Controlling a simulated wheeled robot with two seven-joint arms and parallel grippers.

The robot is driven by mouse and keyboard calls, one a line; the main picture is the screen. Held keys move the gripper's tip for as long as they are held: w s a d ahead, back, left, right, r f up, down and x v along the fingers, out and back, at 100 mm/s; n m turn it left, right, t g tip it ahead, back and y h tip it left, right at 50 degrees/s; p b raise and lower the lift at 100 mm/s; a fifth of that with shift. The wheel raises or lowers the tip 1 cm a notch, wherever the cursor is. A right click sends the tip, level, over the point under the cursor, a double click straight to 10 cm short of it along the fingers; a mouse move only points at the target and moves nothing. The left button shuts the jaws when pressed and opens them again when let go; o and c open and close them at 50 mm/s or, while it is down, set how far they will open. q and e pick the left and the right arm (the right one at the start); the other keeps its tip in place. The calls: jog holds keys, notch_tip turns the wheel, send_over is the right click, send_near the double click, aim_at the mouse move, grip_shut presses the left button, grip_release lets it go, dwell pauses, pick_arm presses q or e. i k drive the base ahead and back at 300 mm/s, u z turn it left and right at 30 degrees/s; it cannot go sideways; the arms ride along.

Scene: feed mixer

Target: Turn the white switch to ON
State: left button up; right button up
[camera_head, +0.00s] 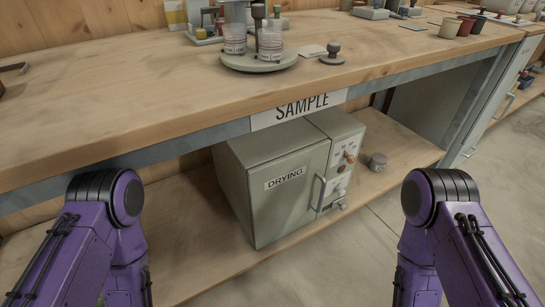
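A grey-green box labelled DRYING (285,183) stands on the lower shelf under the bench. Its front has a door with a vertical handle (319,192) and, on the right, a narrow control panel (343,165). My purple left and right arms show at the lower left and lower right, apart from the box. Neither gripper is in the picture.
The wooden bench top (130,95) with a SAMPLE sign (299,107) overhangs the box. A round tray (258,64) with glass jars stands on it. The floor (330,265) in front is clear.

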aim_at(342, 192)
jog(key=z, duration=2.9)
jog(key=i, duration=2)
jog(key=u, duration=2.85)
